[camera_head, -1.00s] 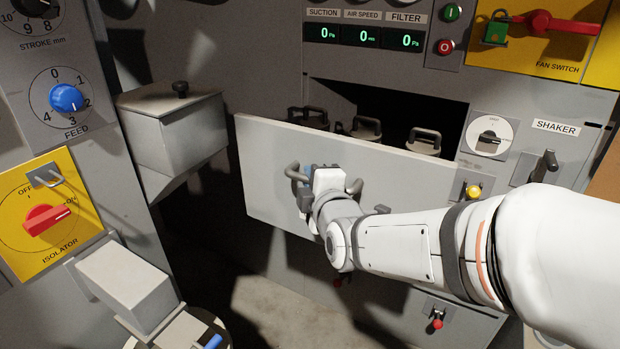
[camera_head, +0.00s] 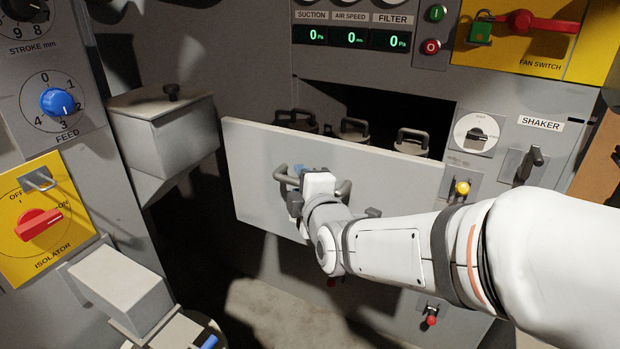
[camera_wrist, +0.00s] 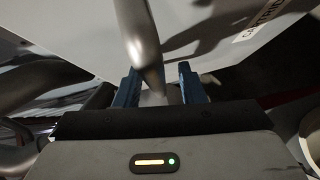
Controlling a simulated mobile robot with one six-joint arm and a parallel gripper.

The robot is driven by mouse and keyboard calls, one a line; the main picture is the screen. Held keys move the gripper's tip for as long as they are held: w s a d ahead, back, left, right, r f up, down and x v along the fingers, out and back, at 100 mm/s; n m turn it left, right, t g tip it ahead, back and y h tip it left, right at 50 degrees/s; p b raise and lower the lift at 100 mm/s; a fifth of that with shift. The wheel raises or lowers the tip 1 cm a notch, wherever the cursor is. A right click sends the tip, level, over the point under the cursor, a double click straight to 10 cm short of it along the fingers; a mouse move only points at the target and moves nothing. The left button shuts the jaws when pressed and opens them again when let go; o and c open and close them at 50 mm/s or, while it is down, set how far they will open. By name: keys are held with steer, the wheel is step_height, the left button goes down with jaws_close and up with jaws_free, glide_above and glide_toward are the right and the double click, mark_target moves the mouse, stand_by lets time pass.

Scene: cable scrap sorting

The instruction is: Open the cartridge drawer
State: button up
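The cartridge drawer has a pale grey front panel (camera_head: 255,165) and stands out from the cabinet. The tops of several dark cartridges with loop handles (camera_head: 413,137) show behind its upper edge. A grey bow handle (camera_head: 343,189) is on the panel. My gripper (camera_head: 300,180) is at this handle, and my wrist hides part of it. In the wrist view, my gripper's blue fingers (camera_wrist: 158,88) lie on both sides of the handle bar (camera_wrist: 143,45) and look shut on it. The exact contact at the right finger is hard to see.
A grey box with a black knob (camera_head: 165,135) stands left of the drawer. The isolator switch (camera_head: 40,222) and another grey box (camera_head: 118,290) are farther left. The shaker lever (camera_head: 530,163) and yellow button (camera_head: 461,188) are on the right. Bare floor shows below the drawer.

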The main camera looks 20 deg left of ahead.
steer(key=shift+s+d+r, duration=0.1)
steer(key=shift+s+r, duration=0.05)
steer(key=shift+s, duration=0.05)
steer(key=f+v, duration=0.1)
steer(key=v, duration=0.6)
steer(key=shift+d+r+p, duration=0.15)
steer(key=shift+r+p, duration=0.25)
steer(key=shift+r, duration=0.05)
steer(key=shift+s, duration=0.1)
